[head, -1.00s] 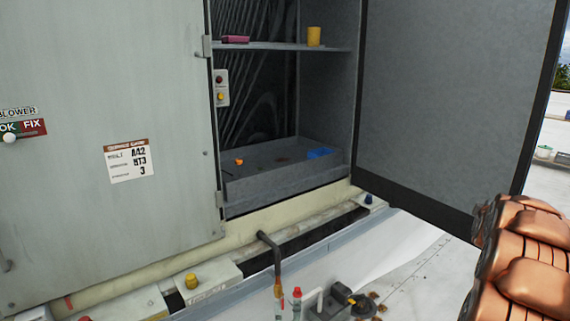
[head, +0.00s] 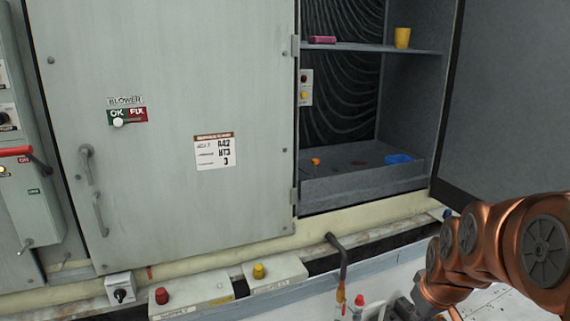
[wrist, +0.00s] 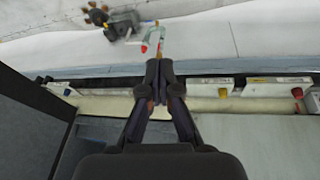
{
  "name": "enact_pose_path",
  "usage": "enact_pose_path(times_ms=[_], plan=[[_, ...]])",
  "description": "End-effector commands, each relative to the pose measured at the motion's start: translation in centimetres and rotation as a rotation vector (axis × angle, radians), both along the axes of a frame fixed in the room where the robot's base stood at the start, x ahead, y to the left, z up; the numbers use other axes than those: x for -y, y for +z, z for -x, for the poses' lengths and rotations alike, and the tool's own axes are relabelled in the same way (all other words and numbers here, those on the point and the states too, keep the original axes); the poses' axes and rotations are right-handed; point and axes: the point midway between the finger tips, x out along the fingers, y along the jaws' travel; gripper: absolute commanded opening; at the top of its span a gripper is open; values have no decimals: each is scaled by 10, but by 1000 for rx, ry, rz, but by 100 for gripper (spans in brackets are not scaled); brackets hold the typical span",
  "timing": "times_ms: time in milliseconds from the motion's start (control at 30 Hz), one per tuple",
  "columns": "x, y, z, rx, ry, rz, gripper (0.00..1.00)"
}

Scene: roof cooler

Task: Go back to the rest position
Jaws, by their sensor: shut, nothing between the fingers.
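My gripper (wrist: 158,68) shows in the wrist view with its two dark fingers together and nothing held. It hangs over the cream pipe and ledge along the cooler's foot. In the head view my copper-coloured arm fills the lower right, and the gripper itself is out of that view. The cooler cabinet (head: 190,60) stands with its right compartment open. A pink block (head: 322,40) and a yellow cup (head: 402,38) sit on the upper shelf. A blue item (head: 398,159) and a small orange item (head: 315,162) lie in the tray below.
The open dark door (head: 510,100) stands at the right, close behind my arm. A red button box (head: 190,303) and a yellow button box (head: 275,272) line the ledge. A bent pipe (head: 338,262) rises beside them. A red-handled switch panel (head: 18,150) is at far left.

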Motion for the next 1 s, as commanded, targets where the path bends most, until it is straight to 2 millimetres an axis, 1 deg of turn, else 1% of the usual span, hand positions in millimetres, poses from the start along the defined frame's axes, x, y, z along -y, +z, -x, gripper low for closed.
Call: enact_pose_path(times_ms=[33, 100, 167, 200, 267, 300, 367, 400, 500, 600, 700, 1000], plan=[[-19, -1, 20, -39, -6, -21, 0], [-41, -4, 51, -106, -29, -52, 0], [-58, -8, 80, -168, -50, -73, 0], [-68, -10, 100, -210, -66, -84, 0], [-80, -12, 128, -267, -90, -95, 0], [-87, -13, 147, -307, -106, -99, 0], [-95, -15, 171, -356, -130, -102, 0], [-99, -16, 187, -389, -145, -102, 0], [-105, -18, 216, -450, -175, -97, 0], [-107, -18, 233, -482, -193, -92, 0], [-108, -18, 239, -494, -202, -91, 0], [-108, -18, 239, -495, -203, -91, 0]])
